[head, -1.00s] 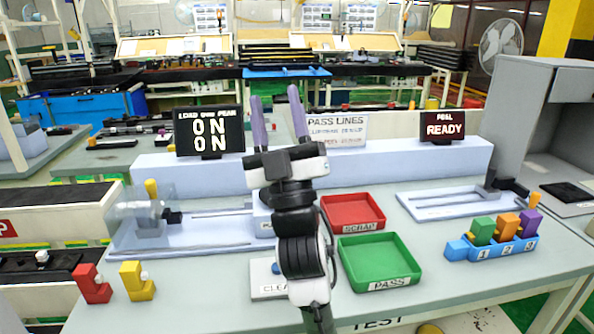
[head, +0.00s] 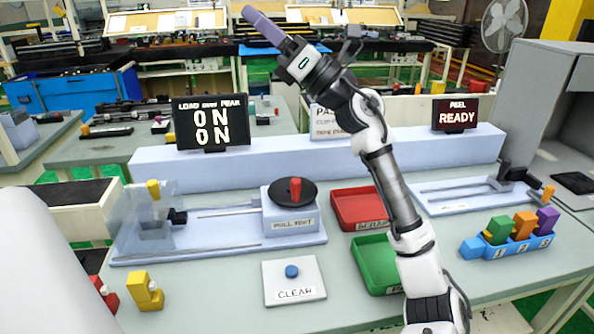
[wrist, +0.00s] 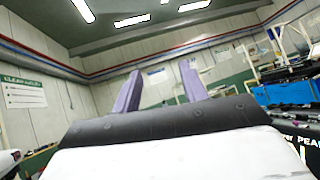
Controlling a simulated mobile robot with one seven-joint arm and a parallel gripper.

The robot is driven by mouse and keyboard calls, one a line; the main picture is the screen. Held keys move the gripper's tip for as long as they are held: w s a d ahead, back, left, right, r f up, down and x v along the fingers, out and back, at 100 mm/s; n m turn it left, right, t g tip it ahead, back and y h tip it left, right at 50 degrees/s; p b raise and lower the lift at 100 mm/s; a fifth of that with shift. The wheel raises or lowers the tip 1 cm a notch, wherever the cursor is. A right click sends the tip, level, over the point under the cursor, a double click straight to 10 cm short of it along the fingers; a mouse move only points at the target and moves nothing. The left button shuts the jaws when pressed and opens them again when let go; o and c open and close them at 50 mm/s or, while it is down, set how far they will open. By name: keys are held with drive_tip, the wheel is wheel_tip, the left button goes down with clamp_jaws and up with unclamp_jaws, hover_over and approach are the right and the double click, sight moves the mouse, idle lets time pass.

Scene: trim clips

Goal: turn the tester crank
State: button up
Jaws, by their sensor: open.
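The tester crank appears to be the black disc with a red upright handle (head: 295,190) on top of the pull test box (head: 293,222), at the right end of the left tester. My gripper (head: 252,16) is raised high above and behind the bench, up and left of the crank and well apart from it. It is open and empty. In the wrist view its two purple fingers (wrist: 159,92) stand apart and point toward the wall and ceiling. A load display (head: 211,124) reads 0N on two lines.
The red scrap tray (head: 347,222) and green pass tray (head: 375,280) lie right of the tester, partly behind my arm. A CLEAR button plate (head: 315,286) lies in front. Yellow (head: 140,292) and red clips stand front left. A blue rack (head: 517,250) holds clips at right.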

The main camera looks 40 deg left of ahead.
drive_tip(key=s+a+f+n+h, duration=0.6)
drive_tip(key=a+h, duration=0.1)
drive_tip(key=n+t+h, duration=0.4)
drive_tip(key=t+h, duration=0.7)
drive_tip(key=h, duration=0.5)
approach(296, 180)
drive_tip(key=f, duration=1)
drive_tip(key=shift+s+f, duration=0.2)
drive_tip(key=shift+f, duration=0.15)
drive_tip(key=shift+c, duration=0.4)
drive_tip(key=shift+a, duration=0.1)
clamp_jaws()
